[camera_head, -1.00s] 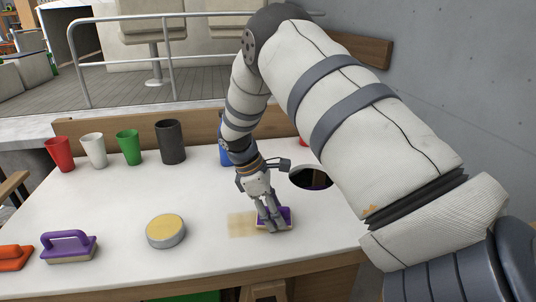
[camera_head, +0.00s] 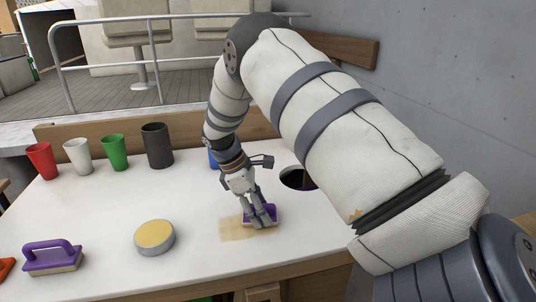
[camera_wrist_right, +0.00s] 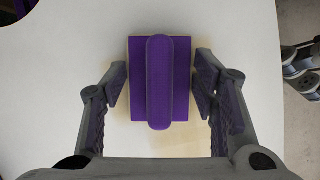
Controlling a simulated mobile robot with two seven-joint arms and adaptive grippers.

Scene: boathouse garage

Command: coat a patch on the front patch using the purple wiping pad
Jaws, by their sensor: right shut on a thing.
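My right gripper (camera_head: 259,218) is shut on a purple wiping pad (camera_head: 273,212) and holds it down at the table top. In the right wrist view the pad (camera_wrist_right: 138,85) lies between the two fingers (camera_wrist_right: 160,92), its long raised handle on top. A tan patch (camera_head: 232,229) shows on the white table beside and partly under the pad; it also shows faintly in the wrist view (camera_wrist_right: 180,146). A second purple pad (camera_head: 52,258) with a handle sits at the left front.
A round tin with a yellow top (camera_head: 155,236) stands left of the patch. Red (camera_head: 41,160), white (camera_head: 78,156), green (camera_head: 114,152) and dark grey (camera_head: 157,145) cups line the back.

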